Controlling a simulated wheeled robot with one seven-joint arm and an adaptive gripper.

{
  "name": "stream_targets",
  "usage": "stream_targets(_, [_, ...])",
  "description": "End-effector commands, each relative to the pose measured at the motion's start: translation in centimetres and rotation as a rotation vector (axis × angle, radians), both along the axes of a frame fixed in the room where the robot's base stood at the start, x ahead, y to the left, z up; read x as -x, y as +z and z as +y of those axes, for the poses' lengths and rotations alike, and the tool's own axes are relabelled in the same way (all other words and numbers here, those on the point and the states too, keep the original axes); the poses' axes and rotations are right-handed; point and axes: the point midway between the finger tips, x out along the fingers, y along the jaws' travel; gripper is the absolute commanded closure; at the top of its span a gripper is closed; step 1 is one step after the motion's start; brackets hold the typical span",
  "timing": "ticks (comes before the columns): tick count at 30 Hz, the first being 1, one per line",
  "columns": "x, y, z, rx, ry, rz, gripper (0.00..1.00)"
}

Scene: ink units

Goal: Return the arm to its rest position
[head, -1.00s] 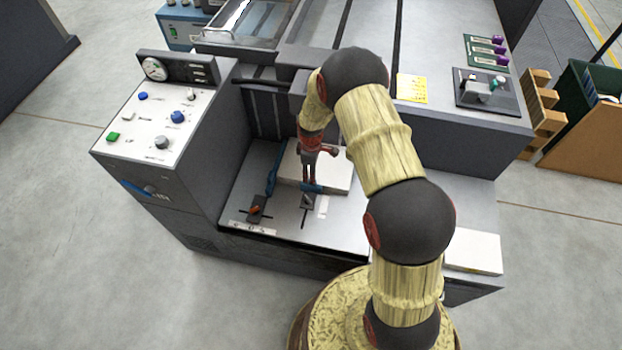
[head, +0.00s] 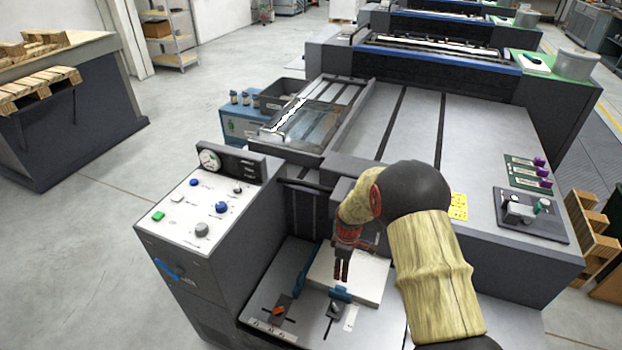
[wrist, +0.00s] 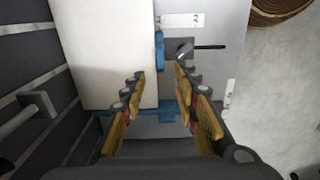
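My arm is bent over the near tray of the grey machine. My gripper (head: 341,278) points down in the head view, just above a blue stop (head: 341,294) at the front edge of a white paper stack (head: 367,287). In the wrist view my gripper (wrist: 160,75) has its two fingers apart with nothing between them. The blue stop (wrist: 160,50) and the white stack (wrist: 105,50) show beyond the fingertips. A small dark lever (head: 334,311) stands in front of the stop.
A control panel (head: 205,207) with buttons and a gauge rises left of the tray. An orange-tipped lever (head: 279,311) is on the tray's left. The machine's raised top (head: 480,125) lies behind my arm. Open floor (head: 90,250) is at left.

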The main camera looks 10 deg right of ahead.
Motion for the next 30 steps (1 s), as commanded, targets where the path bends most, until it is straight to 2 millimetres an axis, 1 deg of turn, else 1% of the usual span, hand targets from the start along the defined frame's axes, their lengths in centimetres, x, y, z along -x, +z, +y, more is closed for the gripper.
stream_targets(5, [0.0, 0.0, 0.0, 0.0, -0.033, 0.001, 0.7])
stream_targets(8, [0.4, 0.0, 0.0, -0.001, -0.111, 0.014, 0.7])
stream_targets(10, [1.6, -0.4, 0.1, 0.0, -0.188, 0.045, 0.7])
stream_targets(12, [3.9, -0.8, 0.3, 0.005, -0.273, 0.093, 0.7])
stream_targets(14, [5.7, -0.5, 0.5, 0.011, -0.348, 0.128, 0.7])
stream_targets(16, [7.3, 1.2, 0.7, 0.019, -0.436, 0.146, 0.7])
stream_targets(18, [8.7, 3.4, 0.9, 0.027, -0.515, 0.154, 0.7])
stream_targets(20, [9.7, 5.2, 1.1, 0.032, -0.572, 0.153, 0.7])
stream_targets(26, [12.9, 12.0, 1.7, 0.038, -0.738, 0.121, 0.7])
stream_targets(27, [13.6, 13.5, 1.9, 0.036, -0.768, 0.11, 0.7])
stream_targets(30, [15.4, 16.7, 2.2, 0.03, -0.834, 0.081, 0.7])
